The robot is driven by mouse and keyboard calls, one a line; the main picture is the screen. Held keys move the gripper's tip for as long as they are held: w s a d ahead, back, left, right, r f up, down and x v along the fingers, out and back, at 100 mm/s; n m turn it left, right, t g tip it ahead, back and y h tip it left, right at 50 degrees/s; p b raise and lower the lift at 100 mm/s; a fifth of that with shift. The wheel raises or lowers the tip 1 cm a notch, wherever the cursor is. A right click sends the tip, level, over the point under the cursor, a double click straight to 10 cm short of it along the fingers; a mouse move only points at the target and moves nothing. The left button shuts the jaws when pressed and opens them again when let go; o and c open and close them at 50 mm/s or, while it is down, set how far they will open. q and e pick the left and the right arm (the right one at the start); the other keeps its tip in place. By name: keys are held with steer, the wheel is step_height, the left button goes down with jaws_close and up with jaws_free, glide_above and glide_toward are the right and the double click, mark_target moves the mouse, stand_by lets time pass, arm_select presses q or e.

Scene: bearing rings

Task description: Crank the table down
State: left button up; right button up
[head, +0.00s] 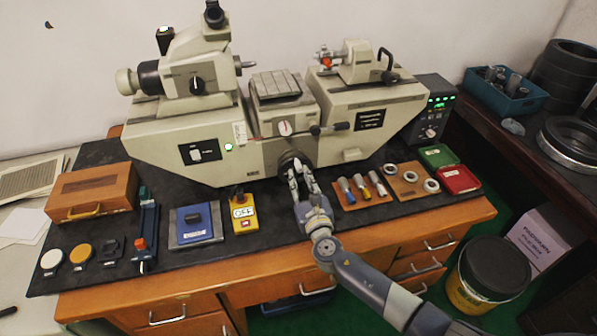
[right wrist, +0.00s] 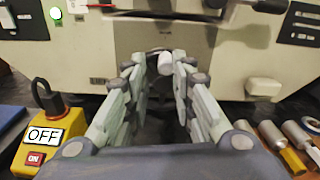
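The measuring machine's small grooved table (head: 276,86) sits on the middle of the pale bench machine. Below it, low on the machine's front, is a dark round crank wheel (head: 289,158), partly hidden by my right gripper. My right gripper (head: 299,172) reaches up to this wheel from the front. In the right wrist view its fingers (right wrist: 160,75) are spread, with a pale knob (right wrist: 165,64) showing between the tips. The fingers look apart from the knob, though contact is hard to judge. My left gripper is not in view.
A yellow OFF box (head: 243,212) and a blue plate (head: 195,224) lie left of my right gripper. Several cylindrical gauges (head: 361,186) and a wooden ring board (head: 410,180) lie to its right. A wooden case (head: 92,192) stands at the far left.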

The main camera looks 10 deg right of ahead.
steer(key=s+p, duration=0.1)
steer(key=s, duration=0.5)
steer(key=shift+d, duration=0.15)
steer(key=shift+d+r, duration=0.1)
stand_by(0.3)
